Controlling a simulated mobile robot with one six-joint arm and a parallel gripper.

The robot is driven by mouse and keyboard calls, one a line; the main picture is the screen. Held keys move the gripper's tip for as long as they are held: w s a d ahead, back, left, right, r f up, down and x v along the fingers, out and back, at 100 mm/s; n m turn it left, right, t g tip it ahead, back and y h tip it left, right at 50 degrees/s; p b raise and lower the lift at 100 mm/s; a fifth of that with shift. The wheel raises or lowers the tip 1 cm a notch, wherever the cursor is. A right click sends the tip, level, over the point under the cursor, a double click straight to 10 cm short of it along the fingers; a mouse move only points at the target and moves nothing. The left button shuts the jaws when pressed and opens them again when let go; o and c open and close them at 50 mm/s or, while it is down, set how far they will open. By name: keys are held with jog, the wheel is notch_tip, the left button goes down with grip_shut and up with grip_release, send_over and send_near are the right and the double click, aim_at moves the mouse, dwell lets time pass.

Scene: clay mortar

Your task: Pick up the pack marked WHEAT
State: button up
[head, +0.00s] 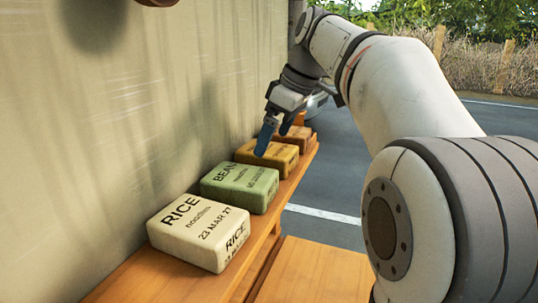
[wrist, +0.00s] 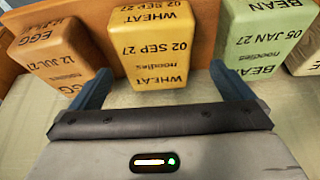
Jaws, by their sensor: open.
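The yellow pack marked WHEAT (wrist: 152,48) is in the upper middle of the wrist view, its lettering upside down. In the head view the yellow pack (head: 284,160) lies in the row on the wooden shelf, partly hidden by my gripper. My gripper (head: 276,130) is above that part of the row in the head view. In the wrist view my gripper (wrist: 161,72) is open, with its blue fingers apart to the left and right of the WHEAT pack. Nothing is held, and I cannot tell how far the fingertips are from the pack.
The orange-brown EGG pack (wrist: 60,55) is left of WHEAT and the green BEAN pack (wrist: 267,42) right of it in the wrist view, with gaps between. The cream RICE pack (head: 200,232) is at the shelf's near end. A wall (head: 120,130) runs behind the wooden shelf (head: 262,232).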

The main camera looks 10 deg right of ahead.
aim_at(269, 148)
jog(key=x, duration=0.5)
jog(key=shift+w+d+r+p, duration=0.1)
jog(key=shift+w+p, duration=0.15)
jog(key=shift+p, duration=0.1)
jog(key=shift+f, duration=0.35)
jog(key=c, duration=1.1)
